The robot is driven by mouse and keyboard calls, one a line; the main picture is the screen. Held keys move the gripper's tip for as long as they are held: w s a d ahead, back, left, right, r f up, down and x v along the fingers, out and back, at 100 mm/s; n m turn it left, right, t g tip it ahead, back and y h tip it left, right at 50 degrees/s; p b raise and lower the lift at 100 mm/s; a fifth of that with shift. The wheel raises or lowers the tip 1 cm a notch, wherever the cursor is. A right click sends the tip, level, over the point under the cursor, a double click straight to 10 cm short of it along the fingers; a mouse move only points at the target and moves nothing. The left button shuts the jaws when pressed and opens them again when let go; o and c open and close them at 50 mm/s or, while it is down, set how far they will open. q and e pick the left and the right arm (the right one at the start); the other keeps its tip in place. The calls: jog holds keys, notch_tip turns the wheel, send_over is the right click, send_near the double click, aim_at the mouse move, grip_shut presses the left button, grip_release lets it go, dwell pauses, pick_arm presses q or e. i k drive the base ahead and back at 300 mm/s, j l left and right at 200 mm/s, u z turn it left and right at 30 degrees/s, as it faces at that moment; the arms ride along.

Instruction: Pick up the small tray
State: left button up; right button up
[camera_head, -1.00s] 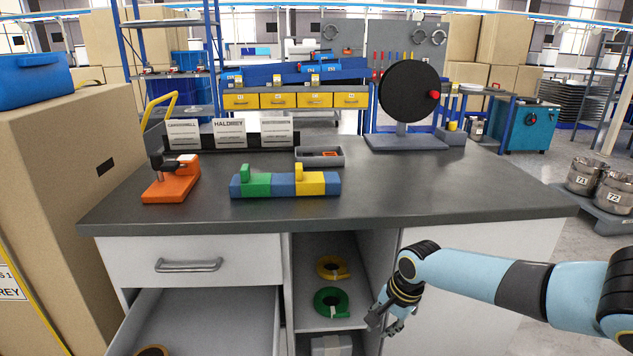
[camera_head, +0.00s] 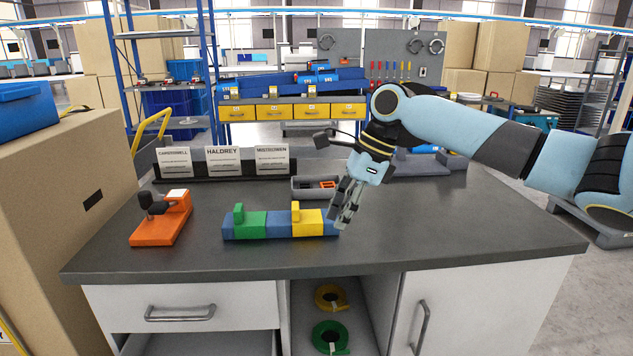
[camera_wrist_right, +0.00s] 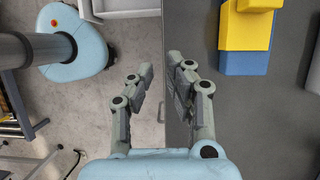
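The small tray (camera_head: 302,193) is a shallow grey open box on the dark worktop, behind the coloured block bar, with something orange inside it. My right gripper (camera_head: 345,213) hangs in front of and to the right of the tray, fingers pointing down, by the right end of the bar. It partly hides the tray's right end. In the right wrist view my right gripper (camera_wrist_right: 160,72) is open, with nothing between its fingers, over the worktop's edge. The tray does not show there. My left gripper is not in view.
The green, blue and yellow block bar (camera_head: 281,226) lies in front of the tray, also seen in the right wrist view (camera_wrist_right: 242,62). An orange clamp-like tool (camera_head: 160,222) stands left, labelled cards (camera_head: 222,161) behind.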

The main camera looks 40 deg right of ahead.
aim_at(318, 193)
jog(key=i+l, duration=0.3)
jog(key=l, duration=0.15)
jog(key=i+l, duration=0.55)
jog(key=l, duration=0.3)
